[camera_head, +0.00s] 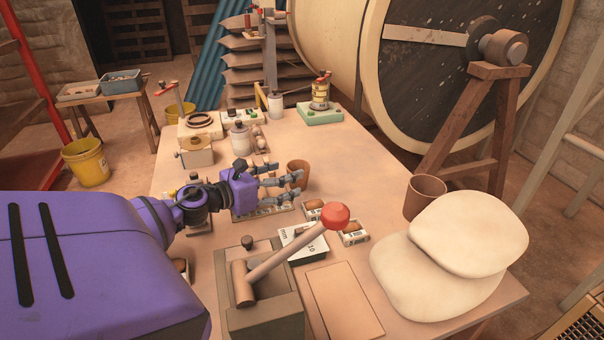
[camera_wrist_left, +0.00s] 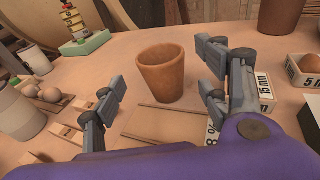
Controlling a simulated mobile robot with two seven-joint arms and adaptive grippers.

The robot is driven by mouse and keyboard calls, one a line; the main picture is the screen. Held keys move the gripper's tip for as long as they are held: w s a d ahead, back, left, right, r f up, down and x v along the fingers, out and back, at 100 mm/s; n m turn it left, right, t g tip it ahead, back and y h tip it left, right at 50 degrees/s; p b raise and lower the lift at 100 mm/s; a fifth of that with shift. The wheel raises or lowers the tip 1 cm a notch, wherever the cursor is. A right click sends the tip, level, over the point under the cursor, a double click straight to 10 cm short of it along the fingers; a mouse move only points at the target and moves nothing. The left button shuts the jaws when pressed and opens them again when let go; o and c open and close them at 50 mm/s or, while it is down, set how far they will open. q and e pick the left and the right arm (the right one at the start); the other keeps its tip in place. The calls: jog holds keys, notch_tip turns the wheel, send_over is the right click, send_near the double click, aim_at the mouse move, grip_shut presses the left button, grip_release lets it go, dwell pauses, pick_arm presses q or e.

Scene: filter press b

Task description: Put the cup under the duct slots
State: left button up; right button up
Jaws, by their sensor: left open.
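A brown terracotta cup (camera_head: 298,172) stands upright on the table, just beyond the fingers of my left gripper (camera_head: 284,188). In the left wrist view the cup (camera_wrist_left: 161,75) stands ahead, between the directions of the two spread fingers (camera_wrist_left: 160,92). The left gripper is open and empty, with clear space between cup and fingers in that view. A second, darker brown pot (camera_head: 424,198) stands at the table's right side, behind pale cushion-like sacks. I cannot make out the duct slots in either view. My right gripper is out of view.
A lever press with a red knob (camera_head: 335,216) stands in the front. Small labelled boxes (camera_head: 353,233) lie beside it. Pale sacks (camera_head: 470,234) fill the right front. A white canister (camera_head: 241,138) and a green-based stand (camera_head: 320,113) are farther back. The table right of the cup is fairly clear.

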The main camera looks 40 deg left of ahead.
pick_arm(q)
jog(key=w, duration=0.3)
jog(key=w+f, duration=0.1)
jog(key=w, duration=0.1)
jog(key=shift+d, duration=0.3)
jog(key=c, duration=1.2)
jog(key=shift+c, duration=0.8)
jog(key=shift+r, duration=0.2)
